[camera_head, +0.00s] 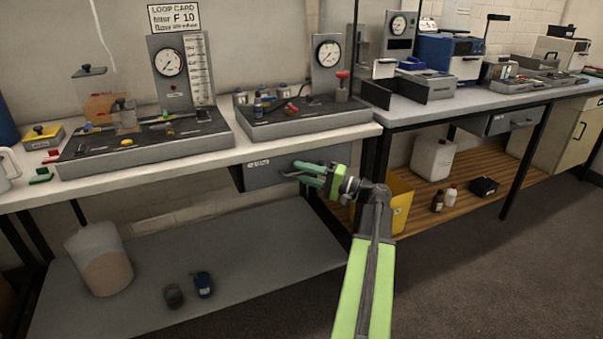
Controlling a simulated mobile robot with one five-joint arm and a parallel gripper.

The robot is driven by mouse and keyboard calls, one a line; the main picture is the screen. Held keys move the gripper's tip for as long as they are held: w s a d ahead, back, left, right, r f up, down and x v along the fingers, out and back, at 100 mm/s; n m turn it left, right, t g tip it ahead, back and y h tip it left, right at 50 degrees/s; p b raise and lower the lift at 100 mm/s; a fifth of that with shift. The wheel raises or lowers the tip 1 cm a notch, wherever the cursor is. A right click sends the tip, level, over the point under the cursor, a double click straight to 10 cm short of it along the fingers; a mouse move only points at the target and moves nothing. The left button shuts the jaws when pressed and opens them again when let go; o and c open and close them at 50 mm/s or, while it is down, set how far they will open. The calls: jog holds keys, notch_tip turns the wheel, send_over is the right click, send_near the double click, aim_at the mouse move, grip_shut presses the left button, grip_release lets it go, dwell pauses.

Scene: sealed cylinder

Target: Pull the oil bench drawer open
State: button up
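A grey drawer (268,174) with a small white label hangs under the front edge of the left bench (215,156). The label is too small to read. My gripper (290,171) is in front of the right part of this drawer, with its green fingers pointing left. The two fingers show one above the other with little room between them. No handle shows on this drawer; the gripper covers the part of its front to the right. I cannot tell whether the fingers touch or hold anything. The drawer appears shut under the bench top.
The right bench has another grey drawer (512,121) with a dark handle. A yellow panel (401,203) stands beside my gripper, near the bench leg. A white jug (433,158) and bottles stand on the wooden lower shelf. The floor (480,270) at the front right is clear.

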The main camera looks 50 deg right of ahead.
grip_shut()
dwell(1.4)
